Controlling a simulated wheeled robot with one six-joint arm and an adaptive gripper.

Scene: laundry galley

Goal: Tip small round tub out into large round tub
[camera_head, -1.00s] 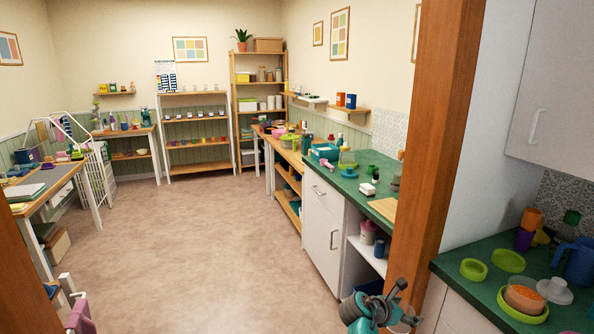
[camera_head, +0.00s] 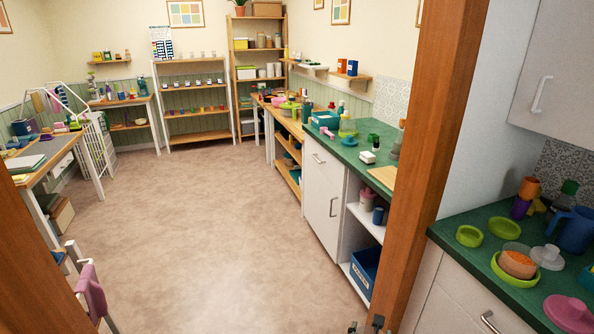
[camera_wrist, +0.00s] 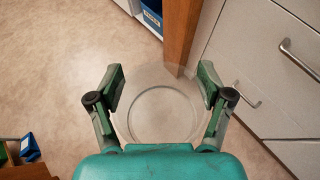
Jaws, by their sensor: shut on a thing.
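My gripper (camera_wrist: 162,80) is shut on a clear round tub (camera_wrist: 163,118) in the wrist view, one finger on each side of it. The floor shows through this tub and I see no contents in it. In the head view only small dark tips of my gripper (camera_head: 365,328) show at the bottom edge, and the held tub is out of view. I cannot tell from size which tub is the large one.
The green counter (camera_head: 480,212) at right also holds lime bowls (camera_head: 469,236), a grey lid (camera_head: 547,257), a blue jug (camera_head: 573,230), stacked cups (camera_head: 525,196) and a pink disc (camera_head: 570,313). A wooden post (camera_head: 432,150) stands left of it. Open floor (camera_head: 200,230) lies left.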

